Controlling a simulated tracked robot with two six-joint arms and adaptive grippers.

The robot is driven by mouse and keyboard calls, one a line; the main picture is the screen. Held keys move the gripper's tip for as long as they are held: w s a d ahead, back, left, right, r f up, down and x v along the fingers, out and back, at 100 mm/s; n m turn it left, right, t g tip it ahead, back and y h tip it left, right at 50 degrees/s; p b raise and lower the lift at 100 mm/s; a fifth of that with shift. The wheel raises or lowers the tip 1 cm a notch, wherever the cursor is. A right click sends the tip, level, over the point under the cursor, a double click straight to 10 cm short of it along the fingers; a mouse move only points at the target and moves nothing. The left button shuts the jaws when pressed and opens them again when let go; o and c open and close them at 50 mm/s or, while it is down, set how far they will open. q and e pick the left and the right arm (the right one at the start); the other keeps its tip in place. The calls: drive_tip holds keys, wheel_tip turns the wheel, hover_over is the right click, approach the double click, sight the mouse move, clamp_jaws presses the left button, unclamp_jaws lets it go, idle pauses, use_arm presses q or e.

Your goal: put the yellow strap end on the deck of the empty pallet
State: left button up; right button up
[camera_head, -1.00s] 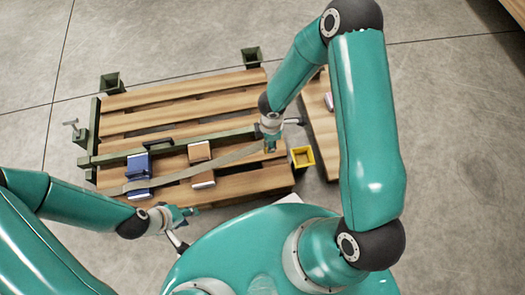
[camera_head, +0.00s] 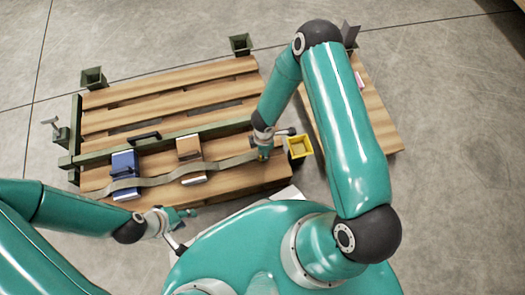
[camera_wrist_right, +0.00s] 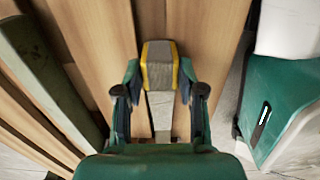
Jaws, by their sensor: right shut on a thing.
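My right gripper (camera_head: 263,153) is over the right end of the large slatted pallet (camera_head: 215,101). In the right wrist view it is shut on the yellow-edged strap end (camera_wrist_right: 160,66), with wooden slats behind it. I cannot tell whether the strap end touches the deck.
A green bar (camera_head: 205,127) crosses the pallet. Green sockets (camera_head: 93,78) stand along its far side, with a clamp-like part at left. A yellow box (camera_head: 300,146) is right of my right gripper. A second wooden deck (camera_head: 375,115) with a pink item lies farther right.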

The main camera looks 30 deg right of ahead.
drive_tip(key=shift+f, duration=0.15)
drive_tip(key=o, duration=1.2)
